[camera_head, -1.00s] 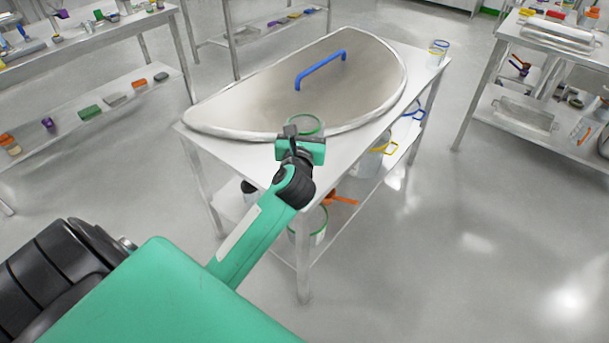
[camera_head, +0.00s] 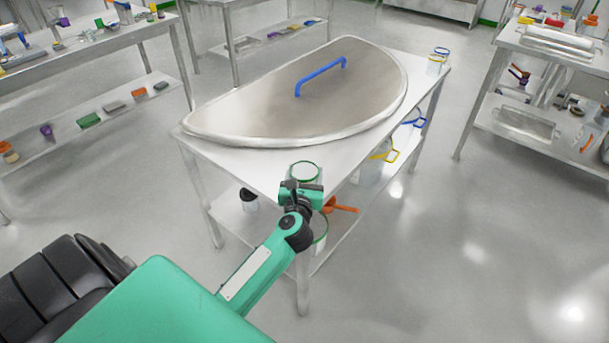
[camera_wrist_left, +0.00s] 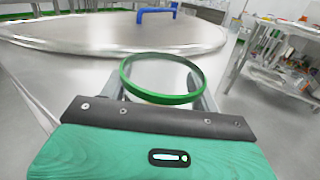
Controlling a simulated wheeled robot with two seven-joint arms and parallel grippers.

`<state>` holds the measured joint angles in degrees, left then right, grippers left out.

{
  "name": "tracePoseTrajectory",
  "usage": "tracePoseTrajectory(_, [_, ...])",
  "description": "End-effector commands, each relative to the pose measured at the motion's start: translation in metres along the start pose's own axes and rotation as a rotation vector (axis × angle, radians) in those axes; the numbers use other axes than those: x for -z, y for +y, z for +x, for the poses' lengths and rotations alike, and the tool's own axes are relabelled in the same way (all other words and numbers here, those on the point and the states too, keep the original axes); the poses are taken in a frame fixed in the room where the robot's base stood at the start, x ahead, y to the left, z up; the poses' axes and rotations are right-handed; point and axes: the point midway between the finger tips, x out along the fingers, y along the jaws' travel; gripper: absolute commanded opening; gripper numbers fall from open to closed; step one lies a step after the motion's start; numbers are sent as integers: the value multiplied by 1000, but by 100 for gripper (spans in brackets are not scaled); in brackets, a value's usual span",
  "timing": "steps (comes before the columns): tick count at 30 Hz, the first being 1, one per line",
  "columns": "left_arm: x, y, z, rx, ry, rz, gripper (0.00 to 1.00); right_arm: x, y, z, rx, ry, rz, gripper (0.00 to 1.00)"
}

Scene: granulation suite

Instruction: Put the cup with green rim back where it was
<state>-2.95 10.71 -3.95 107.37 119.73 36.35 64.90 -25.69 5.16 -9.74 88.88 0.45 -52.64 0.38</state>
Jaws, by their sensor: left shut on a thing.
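The cup with green rim (camera_head: 304,170) is upright at the front edge of the white table (camera_head: 240,163). My left gripper (camera_head: 302,185) is shut on it from the near side. In the left wrist view the green rim (camera_wrist_left: 162,80) shows between the two fingers, clear and see-through inside. The cup's base is hidden behind my gripper, so I cannot tell whether it touches the table top. My right gripper is not in view.
A large half-round metal lid (camera_head: 260,100) with a blue handle (camera_head: 320,75) covers most of the table. Containers and an orange scoop (camera_head: 342,207) are on the lower shelf.

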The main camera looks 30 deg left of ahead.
Motion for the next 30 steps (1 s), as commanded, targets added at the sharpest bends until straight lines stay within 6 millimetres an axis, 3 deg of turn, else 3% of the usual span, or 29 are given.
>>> tracePoseTrajectory(10, [3, 0, 0, 0, 0, 0, 41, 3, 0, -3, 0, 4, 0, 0])
tracePoseTrajectory(11, [2, 0, 0, 0, 0, 0, 67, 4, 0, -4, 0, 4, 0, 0])
tracePoseTrajectory(14, [2, 0, 0, 0, 0, 0, 85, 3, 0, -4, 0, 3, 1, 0])
tracePoseTrajectory(26, [-2, 0, 0, 0, 0, 1, 85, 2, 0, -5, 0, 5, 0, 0])
tracePoseTrajectory(30, [1, 0, -23, 1, 3, 0, 85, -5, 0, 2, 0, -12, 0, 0])
